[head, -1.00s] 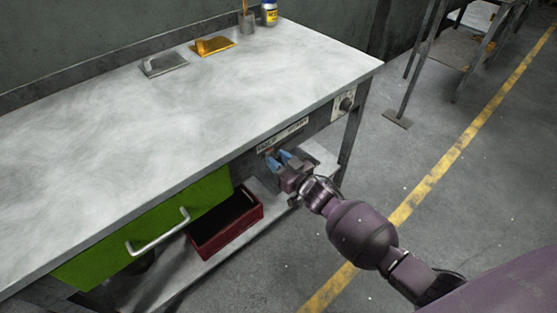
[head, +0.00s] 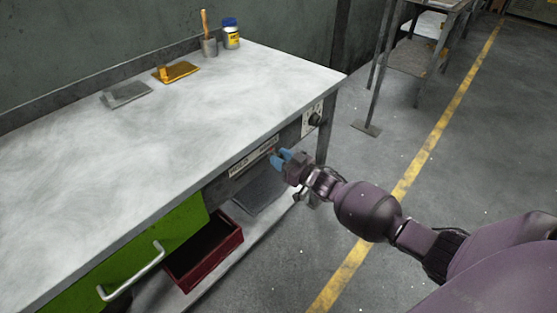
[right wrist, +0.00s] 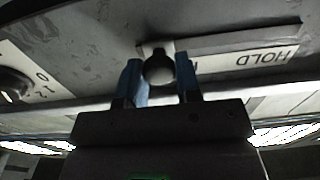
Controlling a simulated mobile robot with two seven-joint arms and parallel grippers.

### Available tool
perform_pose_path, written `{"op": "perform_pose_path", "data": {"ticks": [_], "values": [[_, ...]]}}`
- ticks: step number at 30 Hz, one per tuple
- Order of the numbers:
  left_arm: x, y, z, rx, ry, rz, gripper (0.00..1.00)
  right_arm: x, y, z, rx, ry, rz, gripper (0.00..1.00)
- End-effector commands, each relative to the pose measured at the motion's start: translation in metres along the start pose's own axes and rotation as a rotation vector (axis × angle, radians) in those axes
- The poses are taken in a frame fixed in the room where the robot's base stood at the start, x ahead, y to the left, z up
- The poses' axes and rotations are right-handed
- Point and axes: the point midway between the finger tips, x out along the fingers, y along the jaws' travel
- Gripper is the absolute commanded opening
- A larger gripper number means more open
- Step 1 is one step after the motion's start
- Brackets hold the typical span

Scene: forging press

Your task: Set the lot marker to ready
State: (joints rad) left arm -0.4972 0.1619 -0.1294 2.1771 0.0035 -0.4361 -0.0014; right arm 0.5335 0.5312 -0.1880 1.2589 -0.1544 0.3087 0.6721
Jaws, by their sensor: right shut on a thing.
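The lot marker's small round knob (right wrist: 159,68) sits between my blue fingertips in the right wrist view. It is on the front of the bench, at the end of the white label strip (head: 253,157) away from the word HOLD. HOLD reads upside down in the right wrist view (right wrist: 262,60). The lettering at the strip's other end is hidden or too blurred to read. My right gripper (head: 281,158) is shut on the knob, which it hides in the head view. My left gripper is not in view.
A rotary switch (head: 315,119) is right of the label, near the bench corner. A green drawer (head: 140,255) and red bin (head: 205,262) are to the left. A grey plate, yellow plate (head: 177,73), brush cup and jar stand on the bench (head: 150,140).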

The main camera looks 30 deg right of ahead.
Motion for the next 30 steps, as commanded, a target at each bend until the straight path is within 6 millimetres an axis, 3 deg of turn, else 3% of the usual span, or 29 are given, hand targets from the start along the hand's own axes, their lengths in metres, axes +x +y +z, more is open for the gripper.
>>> {"op": "perform_pose_path", "data": {"ticks": [1, 2, 6, 19, 30], "values": [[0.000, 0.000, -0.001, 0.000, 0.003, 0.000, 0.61, -0.001, 0.005, -0.001, -0.003, -0.003, 0.010, 0.00], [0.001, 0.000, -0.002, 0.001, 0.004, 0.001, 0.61, -0.001, 0.006, -0.001, -0.003, -0.003, 0.010, 0.33], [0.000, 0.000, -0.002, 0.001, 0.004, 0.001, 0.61, -0.001, 0.005, -0.001, -0.003, -0.003, 0.009, 0.54], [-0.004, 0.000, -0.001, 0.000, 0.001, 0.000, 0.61, -0.008, 0.003, -0.002, -0.002, -0.001, 0.007, 0.56], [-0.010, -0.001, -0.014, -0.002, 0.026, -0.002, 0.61, -0.067, 0.004, -0.005, -0.004, 0.001, 0.008, 0.56]]}}
